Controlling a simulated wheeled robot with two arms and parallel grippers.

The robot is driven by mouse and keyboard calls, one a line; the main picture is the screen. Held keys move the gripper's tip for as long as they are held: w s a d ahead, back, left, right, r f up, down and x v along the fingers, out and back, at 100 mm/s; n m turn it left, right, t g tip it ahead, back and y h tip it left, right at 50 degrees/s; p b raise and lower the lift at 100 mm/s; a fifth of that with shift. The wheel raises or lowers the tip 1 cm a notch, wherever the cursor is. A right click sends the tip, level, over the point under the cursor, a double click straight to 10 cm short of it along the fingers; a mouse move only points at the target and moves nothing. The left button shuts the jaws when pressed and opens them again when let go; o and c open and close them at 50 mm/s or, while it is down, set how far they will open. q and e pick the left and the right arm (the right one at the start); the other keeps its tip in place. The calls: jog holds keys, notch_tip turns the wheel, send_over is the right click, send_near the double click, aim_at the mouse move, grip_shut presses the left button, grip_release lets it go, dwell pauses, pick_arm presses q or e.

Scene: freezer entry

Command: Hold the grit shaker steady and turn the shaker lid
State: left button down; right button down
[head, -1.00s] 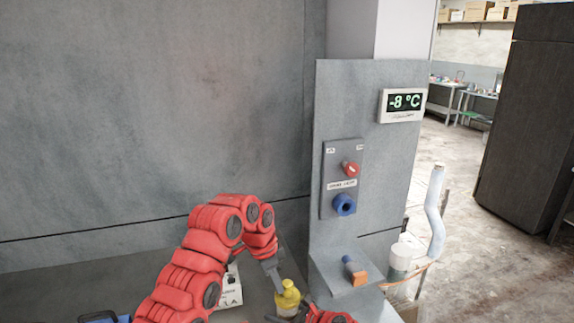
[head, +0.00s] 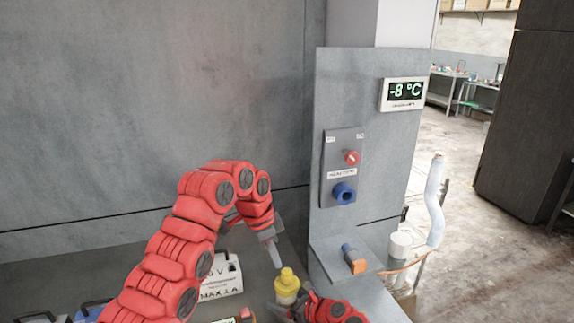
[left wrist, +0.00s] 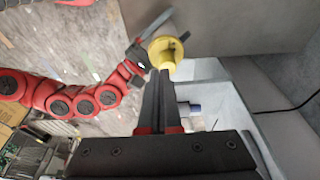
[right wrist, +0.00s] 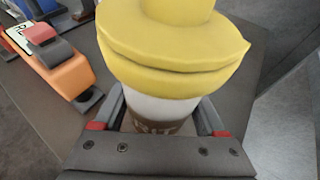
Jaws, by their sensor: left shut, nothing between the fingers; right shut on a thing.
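The grit shaker has a white body with a brown label (right wrist: 155,127) and a yellow lid (head: 287,278) with a knob on top. It stands upright at the front of the grey worktop. My right gripper (head: 291,309) is shut around the shaker's body, below the lid; the right wrist view shows a finger on each side. My left gripper (head: 276,266) is shut and empty, pointing down just above and left of the lid. In the left wrist view its closed fingertips (left wrist: 160,74) overlap the edge of the lid (left wrist: 166,52); I cannot tell if they touch.
A white labelled box (head: 222,278) stands left of the shaker, behind my left arm. A grey post with a switch panel (head: 342,168) and a -8 °C display (head: 404,94) rises at right. An orange-and-blue tool (head: 354,260) lies on its ledge.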

pick_arm(q)
jog(key=shift+r, duration=0.45)
send_over(277, 283)
jog(key=shift+s+a+x, duration=0.2)
jog(key=shift+a+x, duration=0.45)
jog(key=shift+x, duration=2.25)
jog(key=shift+w+a+f, duration=0.2)
jog(key=shift+w+a, duration=0.2)
jog(key=shift+a, duration=0.05)
jog(key=shift+s+d, duration=0.1)
jog(key=shift+d, duration=0.35)
